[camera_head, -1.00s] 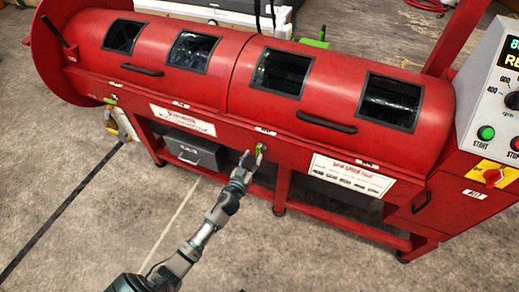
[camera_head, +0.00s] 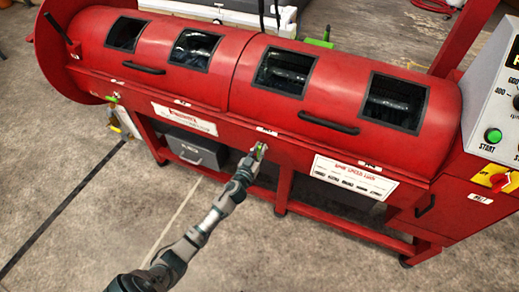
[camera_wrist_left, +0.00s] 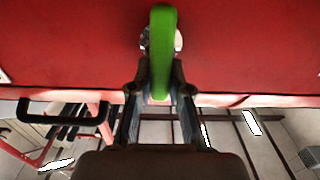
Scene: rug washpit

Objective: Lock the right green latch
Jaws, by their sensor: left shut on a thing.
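The right green latch (camera_head: 259,149) is on the front of the red machine (camera_head: 215,120), just below the middle of its lid. It stands roughly upright in the left wrist view (camera_wrist_left: 162,40), in front of a round metal fitting. My left gripper (camera_head: 252,158) reaches it from below. In the left wrist view my left gripper (camera_wrist_left: 160,86) has a finger on each side of the latch's lower part and is shut on it. A second green latch (camera_head: 115,97) is at the machine's left end. My right gripper is out of view.
The control panel (camera_head: 497,95) with a green start button stands at the right. Black lid handles (camera_head: 327,123) stick out above the latch. A grey toolbox (camera_head: 192,152) sits under the machine. The concrete floor in front is clear.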

